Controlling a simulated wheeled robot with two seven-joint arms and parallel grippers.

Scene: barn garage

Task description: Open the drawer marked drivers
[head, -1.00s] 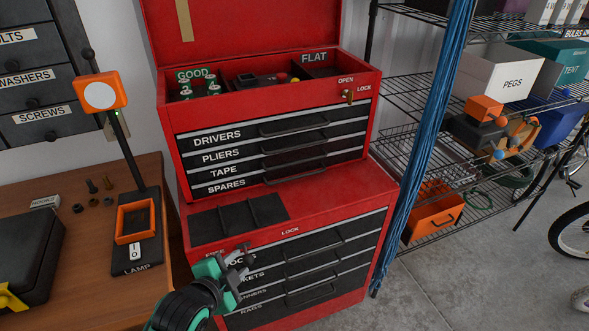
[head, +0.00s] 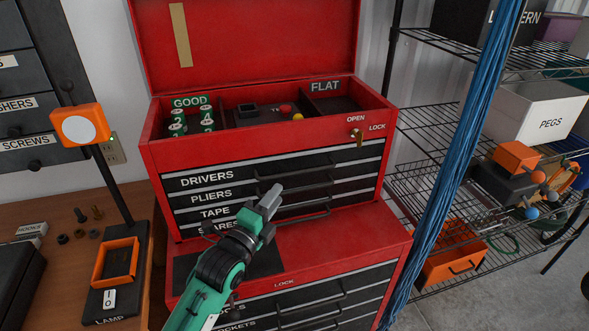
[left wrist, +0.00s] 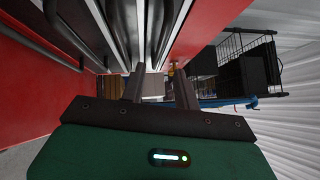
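The drivers drawer (head: 230,178) is the top one in the red upper tool chest (head: 150,155), in the head view. It has a black front, a white DRIVERS label and a dark bar handle (head: 296,168). It looks shut. My left gripper (head: 271,198) is in front of the lower drawers of this chest, below and slightly left of that handle. In the left wrist view its two fingers (left wrist: 159,88) stand apart with nothing between them. Drawer fronts and bar handles (left wrist: 66,32) pass at the upper left there. My right gripper is not in view.
A brass key (head: 357,137) sits at the chest's OPEN/LOCK marks. The chest lid is up, and green cans (head: 207,118) stand inside. Blue hanging cords (head: 455,150) and a wire shelf (head: 410,185) are on the right. A lamp (head: 80,126) stands on the left bench.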

